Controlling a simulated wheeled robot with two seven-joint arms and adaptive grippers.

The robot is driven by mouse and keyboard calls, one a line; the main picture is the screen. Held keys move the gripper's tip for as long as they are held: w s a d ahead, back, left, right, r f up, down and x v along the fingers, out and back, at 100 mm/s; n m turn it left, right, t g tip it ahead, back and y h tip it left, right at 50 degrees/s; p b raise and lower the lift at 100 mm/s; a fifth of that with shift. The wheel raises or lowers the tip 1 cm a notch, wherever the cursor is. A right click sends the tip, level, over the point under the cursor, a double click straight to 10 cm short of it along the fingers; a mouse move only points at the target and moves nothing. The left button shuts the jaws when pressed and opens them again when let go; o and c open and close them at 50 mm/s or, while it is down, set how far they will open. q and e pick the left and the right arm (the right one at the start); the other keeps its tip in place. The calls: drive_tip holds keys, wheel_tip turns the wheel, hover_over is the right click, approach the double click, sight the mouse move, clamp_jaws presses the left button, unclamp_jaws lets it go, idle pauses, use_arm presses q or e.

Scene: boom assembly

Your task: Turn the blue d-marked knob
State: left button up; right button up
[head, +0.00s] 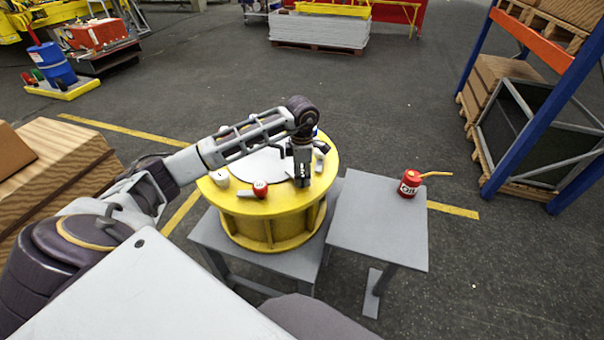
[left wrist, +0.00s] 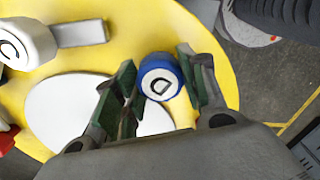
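The yellow round drum (head: 270,228) stands on a grey table and carries several knobs on its top. The blue knob (left wrist: 160,78) with a dark D on its white face sits near the drum's edge in the left wrist view. In the head view only a bit of blue shows behind my arm. My left gripper (head: 303,180) points down over the drum. In the left wrist view its fingers (left wrist: 158,88) are open, on either side of the blue knob. I cannot tell whether they touch it. My right gripper is not in view.
A white knob (left wrist: 28,43) with a grey bar is left of the blue one. A red knob (head: 260,188) sits at the drum's front. A red oil can (head: 410,184) stands on the grey side table (head: 375,225). A blue-orange rack (head: 540,120) is at right.

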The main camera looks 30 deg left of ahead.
use_arm(q)
drive_tip(key=shift+c, duration=1)
